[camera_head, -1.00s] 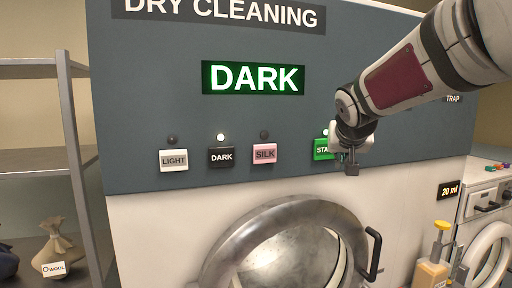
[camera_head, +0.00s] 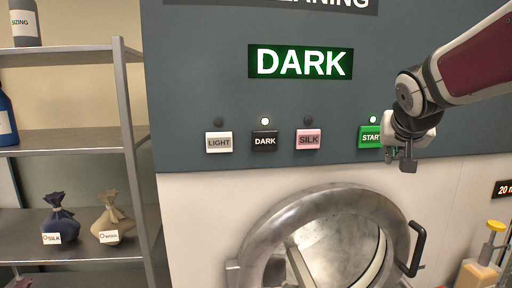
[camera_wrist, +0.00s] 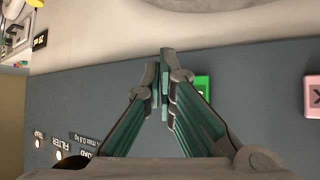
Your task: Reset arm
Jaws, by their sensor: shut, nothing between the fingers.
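My gripper (camera_head: 402,158) is in front of the dry-cleaning machine's panel, at the right of the head view, just beside the green START button (camera_head: 370,137). Its fingers are shut and empty. In the wrist view the gripper (camera_wrist: 164,52) has its fingertips together, and the green button (camera_wrist: 202,88) shows partly behind them. I cannot tell whether the gripper touches the button. The lamp above START is lit. The display (camera_head: 300,62) reads DARK in white on green.
The LIGHT (camera_head: 219,142), DARK (camera_head: 264,141) and SILK (camera_head: 308,139) buttons lie left of START; the DARK lamp is lit. Below is the round metal door (camera_head: 270,225) with a dark handle (camera_head: 417,250). A shelf (camera_head: 75,143) with bags stands left. A yellow-topped bottle (camera_head: 480,268) is lower right.

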